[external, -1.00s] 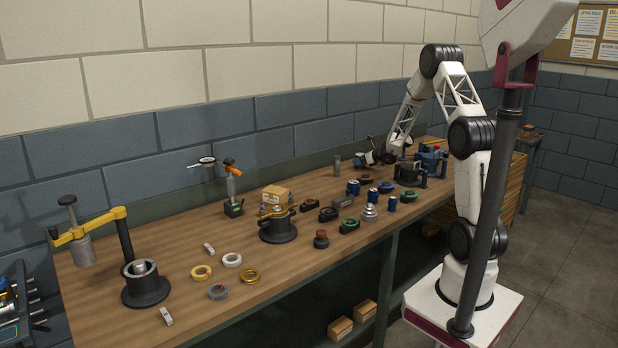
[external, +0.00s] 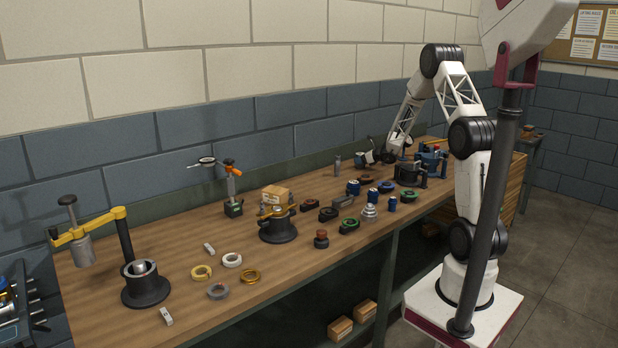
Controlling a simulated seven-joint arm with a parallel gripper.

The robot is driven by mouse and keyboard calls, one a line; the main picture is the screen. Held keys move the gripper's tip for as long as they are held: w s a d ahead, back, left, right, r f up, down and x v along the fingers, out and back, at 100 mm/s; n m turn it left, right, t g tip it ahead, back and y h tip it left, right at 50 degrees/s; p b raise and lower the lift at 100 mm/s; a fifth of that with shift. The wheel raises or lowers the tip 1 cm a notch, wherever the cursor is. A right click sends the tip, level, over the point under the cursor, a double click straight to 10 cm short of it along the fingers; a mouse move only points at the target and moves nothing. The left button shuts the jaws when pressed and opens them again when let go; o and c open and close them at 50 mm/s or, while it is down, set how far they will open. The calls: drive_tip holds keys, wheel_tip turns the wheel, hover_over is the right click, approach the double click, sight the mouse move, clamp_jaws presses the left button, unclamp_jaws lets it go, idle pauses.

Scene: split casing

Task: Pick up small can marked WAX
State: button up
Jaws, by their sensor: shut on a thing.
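My gripper (external: 371,154) hangs at the far right end of the bench, near the wall, and is small in the external view. It is shut on a small blue-grey thing (external: 361,159) that looks like a can. Its marking is too small to read, and the fingers are hard to make out. I cannot tell how far it is above the bench top. No WAX label is readable anywhere in view.
On the wooden bench (external: 190,305), a grey cylinder (external: 337,164) stands left of my gripper. Blue cans (external: 353,187), dark rings and a silver stepped part (external: 369,212) stand nearer the front.

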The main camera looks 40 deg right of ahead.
sight(359, 153)
drive_tip(key=shift+r, duration=0.65)
wheel_tip(359, 153, up, 2)
drive_tip(key=s+a, duration=0.3)
drive_tip(key=s, duration=0.4)
drive_tip(key=s+a+r, duration=0.1)
drive_tip(key=s+a, duration=0.2)
drive_tip(key=s, duration=0.5)
drive_tip(key=shift+r, duration=0.2)
